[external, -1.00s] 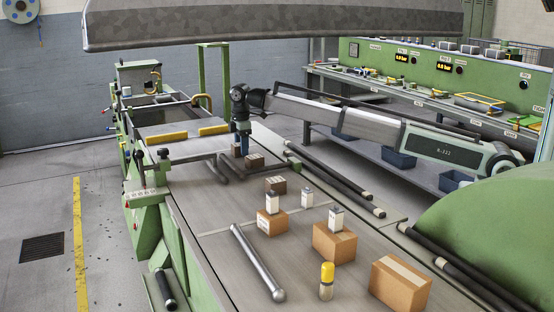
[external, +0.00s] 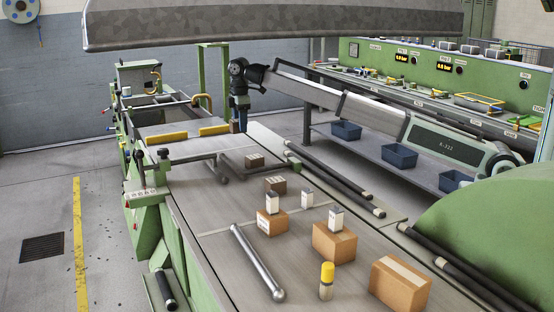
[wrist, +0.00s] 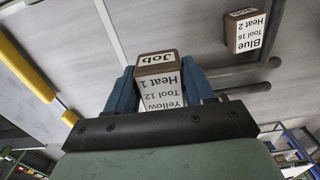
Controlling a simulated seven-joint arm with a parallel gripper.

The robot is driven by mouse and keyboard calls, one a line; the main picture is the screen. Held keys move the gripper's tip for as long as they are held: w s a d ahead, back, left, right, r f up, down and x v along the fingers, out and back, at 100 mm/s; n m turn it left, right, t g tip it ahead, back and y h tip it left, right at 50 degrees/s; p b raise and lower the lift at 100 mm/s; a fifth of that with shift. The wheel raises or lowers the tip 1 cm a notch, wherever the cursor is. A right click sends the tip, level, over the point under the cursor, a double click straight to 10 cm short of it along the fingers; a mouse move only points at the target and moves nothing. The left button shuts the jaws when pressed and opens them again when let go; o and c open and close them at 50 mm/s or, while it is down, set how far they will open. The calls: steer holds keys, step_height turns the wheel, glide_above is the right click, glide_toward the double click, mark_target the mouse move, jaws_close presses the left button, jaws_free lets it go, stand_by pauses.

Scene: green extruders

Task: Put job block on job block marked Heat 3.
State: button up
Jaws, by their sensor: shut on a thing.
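My gripper (wrist: 167,85) is shut on a brown job block (wrist: 157,66) between its blue fingers in the wrist view. Its labels read "Job" and "Yellow Tool 12 Heat 1". In the external view my gripper (external: 240,122) is above the far part of the machine bed, and the held block is not clearly visible there. A second brown block (wrist: 244,32), labelled "Blue Tool 16 Heat 2", lies apart from the fingers; the block on the bed (external: 255,160) appears to be it. Another brown block (external: 275,184) is nearer the camera, its label too small to read. No "Heat 3" label is readable.
Dark bars (external: 220,168) lie near the far blocks. Cartons (external: 334,243), white-labelled containers (external: 307,198), a yellow-capped bottle (external: 327,280) and a metal rod (external: 258,262) occupy the near bed. Yellow bars (external: 167,138) lie at the far left. Bare bed shows left of the rod.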

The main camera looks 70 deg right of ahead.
steer(key=s+a+r+n, duration=0.1)
steer(key=s+a+r, duration=0.15)
steer(key=a, duration=0.85)
step_height(320, 180, up, 2)
glide_above(278, 179)
steer(key=shift+m, duration=0.4)
steer(key=shift+f, duration=4.65)
steer(key=o, duration=1.1)
steer(key=shift+f, duration=0.15)
